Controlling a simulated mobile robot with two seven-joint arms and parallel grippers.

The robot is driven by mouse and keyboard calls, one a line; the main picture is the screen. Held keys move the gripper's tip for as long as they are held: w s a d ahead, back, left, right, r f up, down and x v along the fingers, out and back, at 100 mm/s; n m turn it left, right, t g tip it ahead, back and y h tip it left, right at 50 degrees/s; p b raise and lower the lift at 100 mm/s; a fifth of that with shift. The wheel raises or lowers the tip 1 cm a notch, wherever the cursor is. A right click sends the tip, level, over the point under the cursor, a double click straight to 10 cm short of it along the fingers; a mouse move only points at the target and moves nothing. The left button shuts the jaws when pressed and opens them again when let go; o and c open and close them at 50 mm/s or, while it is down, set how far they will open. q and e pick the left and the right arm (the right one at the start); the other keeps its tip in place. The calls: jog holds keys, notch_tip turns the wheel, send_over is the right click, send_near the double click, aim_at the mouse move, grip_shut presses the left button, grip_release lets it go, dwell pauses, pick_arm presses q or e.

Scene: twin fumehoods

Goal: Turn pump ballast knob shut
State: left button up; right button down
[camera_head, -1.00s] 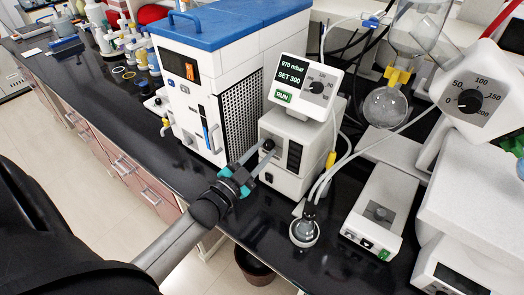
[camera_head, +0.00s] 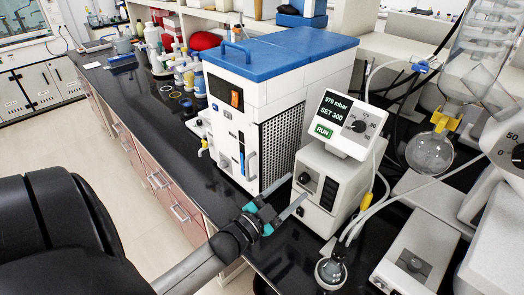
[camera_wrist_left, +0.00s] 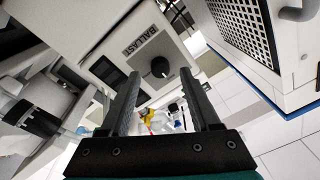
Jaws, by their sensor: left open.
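The pump (camera_head: 331,188) is a white box with a tilted display on top. Its round black ballast knob (camera_head: 304,178) is on the front face. In the left wrist view the ballast knob (camera_wrist_left: 160,67) sits beside the BALLAST label (camera_wrist_left: 140,41), framed between my fingers. My left gripper (camera_head: 294,192) is open and empty, its fingertips just short of the knob and a little below it in the head view. The left gripper (camera_wrist_left: 160,76) shows two separate dark fingers in the wrist view. The knob's exact setting is too small to read. My right gripper is out of view.
A blue-topped chiller (camera_head: 250,105) stands left of the pump. The black bench (camera_head: 190,180) is clear left of my gripper.

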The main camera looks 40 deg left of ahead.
pick_arm(q)
jog(key=s+a+f+b, duration=0.1)
jog(key=s, duration=1.2)
jog(key=shift+f, duration=0.1)
